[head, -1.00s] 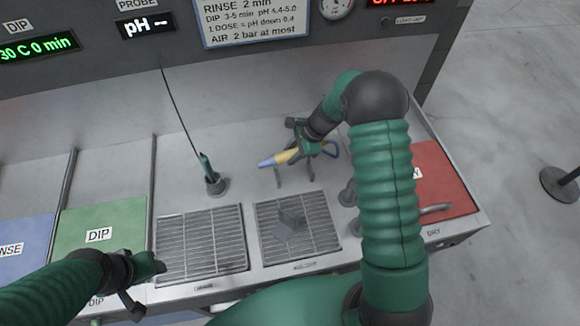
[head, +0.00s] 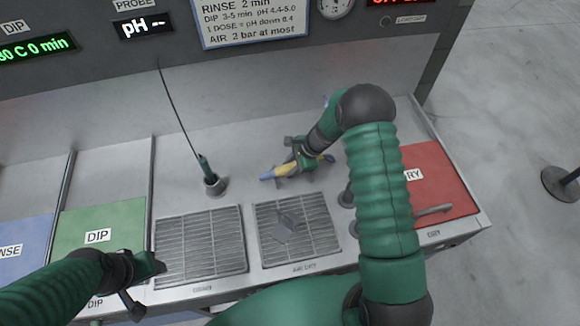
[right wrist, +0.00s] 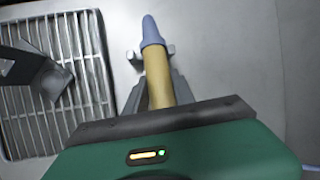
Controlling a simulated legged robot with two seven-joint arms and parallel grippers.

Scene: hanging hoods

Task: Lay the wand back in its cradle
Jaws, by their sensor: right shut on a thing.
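The wand has a yellow body and a blue tip (head: 268,176); it also shows in the right wrist view (right wrist: 154,60). My right gripper (head: 297,164) is shut on its yellow body. The wand lies roughly level, its tip to the left in the head view. The cradle, a small grey metal support (right wrist: 160,52), shows around the front part of the wand in the right wrist view. I cannot tell whether the wand rests on it. My left gripper (head: 150,266) is over the front left of the counter, away from the wand; its jaws are too small to judge.
Two grates (head: 200,245) (head: 320,232) are set in the counter, the right one with a grey metal piece (head: 288,222) on it. A probe (head: 208,172) stands in a holder to the left of the wand. A red DRY panel (head: 437,180) lies to the right.

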